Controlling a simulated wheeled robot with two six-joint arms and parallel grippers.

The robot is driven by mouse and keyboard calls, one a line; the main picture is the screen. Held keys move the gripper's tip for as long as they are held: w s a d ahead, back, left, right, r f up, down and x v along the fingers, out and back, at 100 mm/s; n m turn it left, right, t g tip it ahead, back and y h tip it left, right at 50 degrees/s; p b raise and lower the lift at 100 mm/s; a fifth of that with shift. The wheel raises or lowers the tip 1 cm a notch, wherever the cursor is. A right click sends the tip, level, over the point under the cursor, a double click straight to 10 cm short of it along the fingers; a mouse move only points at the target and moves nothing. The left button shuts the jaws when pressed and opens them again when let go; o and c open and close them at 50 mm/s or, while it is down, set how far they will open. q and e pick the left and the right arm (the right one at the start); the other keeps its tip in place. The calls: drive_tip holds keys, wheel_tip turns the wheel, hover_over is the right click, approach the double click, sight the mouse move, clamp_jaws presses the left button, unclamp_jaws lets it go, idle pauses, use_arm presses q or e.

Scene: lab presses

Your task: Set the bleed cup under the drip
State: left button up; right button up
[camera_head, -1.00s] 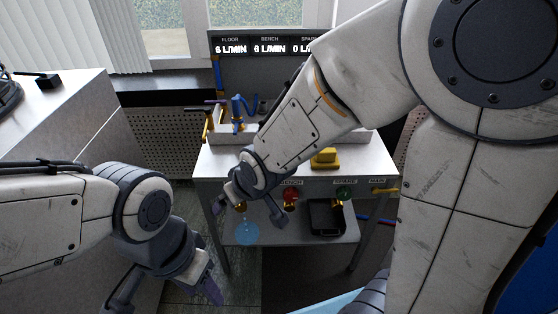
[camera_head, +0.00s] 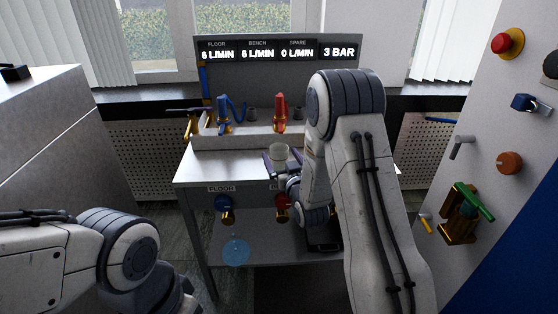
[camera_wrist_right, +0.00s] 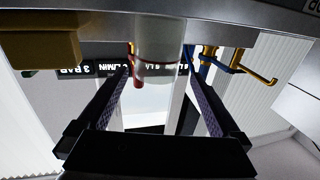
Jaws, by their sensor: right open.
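The pale, translucent cup (camera_head: 279,153) stands upright on the bench top, towards the front. In the right wrist view the cup (camera_wrist_right: 158,40) shows upside down, beyond and between the spread fingers. My right gripper (camera_head: 276,168) is open at the cup, its fingers around or just in front of it; contact cannot be told. Light-blue liquid (camera_head: 236,250) lies on the lower shelf, below the blue FLOOR valve (camera_head: 225,205). My left arm is at the lower left; its fingertips are out of view.
The red BENCH valve (camera_head: 281,208) is on the bench front beside my right forearm. A dark tray (camera_head: 322,247) on the lower shelf is mostly hidden. A panel with knobs (camera_head: 508,160) stands at the right. A yellow block (camera_wrist_right: 40,48) shows in the wrist view.

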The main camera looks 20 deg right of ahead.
sight(276, 146)
drive_tip(key=shift+w+d+f, duration=0.1)
drive_tip(key=shift+w+d, duration=0.05)
drive_tip(key=shift+w, duration=1)
drive_tip(key=shift+w+d+f, duration=0.1)
drive_tip(key=shift+w+f, duration=0.05)
drive_tip(key=shift+w, duration=1)
drive_tip(key=shift+w+d+f, duration=0.1)
drive_tip(key=shift+w+d, duration=0.05)
drive_tip(key=shift+w, duration=1)
drive_tip(key=c, duration=1.5)
